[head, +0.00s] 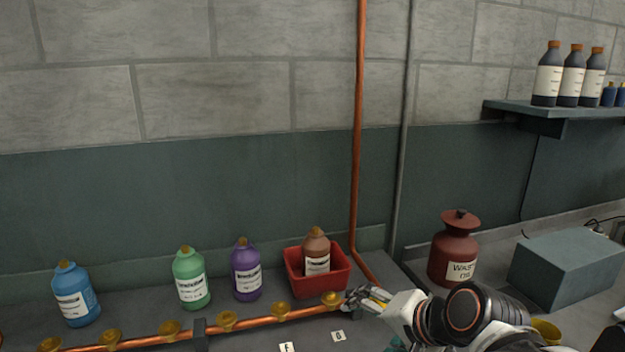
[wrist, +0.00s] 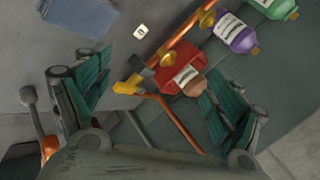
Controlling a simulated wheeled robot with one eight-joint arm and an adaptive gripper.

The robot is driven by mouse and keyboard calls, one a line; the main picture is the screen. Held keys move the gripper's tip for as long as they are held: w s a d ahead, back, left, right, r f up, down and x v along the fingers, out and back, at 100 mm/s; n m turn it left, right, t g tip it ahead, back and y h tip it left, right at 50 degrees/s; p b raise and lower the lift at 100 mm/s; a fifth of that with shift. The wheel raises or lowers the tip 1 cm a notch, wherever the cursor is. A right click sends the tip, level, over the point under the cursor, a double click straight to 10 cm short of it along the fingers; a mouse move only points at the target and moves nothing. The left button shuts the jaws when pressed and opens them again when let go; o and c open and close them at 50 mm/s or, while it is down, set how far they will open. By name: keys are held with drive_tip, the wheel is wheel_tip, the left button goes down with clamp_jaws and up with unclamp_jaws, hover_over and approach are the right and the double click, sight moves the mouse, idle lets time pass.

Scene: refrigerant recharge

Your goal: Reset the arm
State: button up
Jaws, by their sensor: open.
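The brown bottle (head: 316,252) stands in the red bin (head: 340,283). Both also show in the wrist view, the bin (wrist: 172,72) beyond the fingers and the bottle (wrist: 190,82) partly near the right finger.
Blue (head: 75,293), green (head: 190,278) and purple (head: 246,270) bottles stand behind the pipe with its brass valves. A waste oil can (head: 453,250) and a grey-green box (head: 566,270) stand to the right. A shelf (head: 550,109) holds dark bottles.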

drive_tip(key=s+d+n+g+h, duration=0.1)
drive_tip(key=s+d+n+h, duration=0.3)
drive_tip(key=s+d+n, duration=0.3)
drive_tip(key=s+d, duration=0.1)
drive_tip(key=s, duration=0.2)
drive_tip(key=shift+d, duration=0.15)
drive_tip(key=shift+f, duration=0.1)
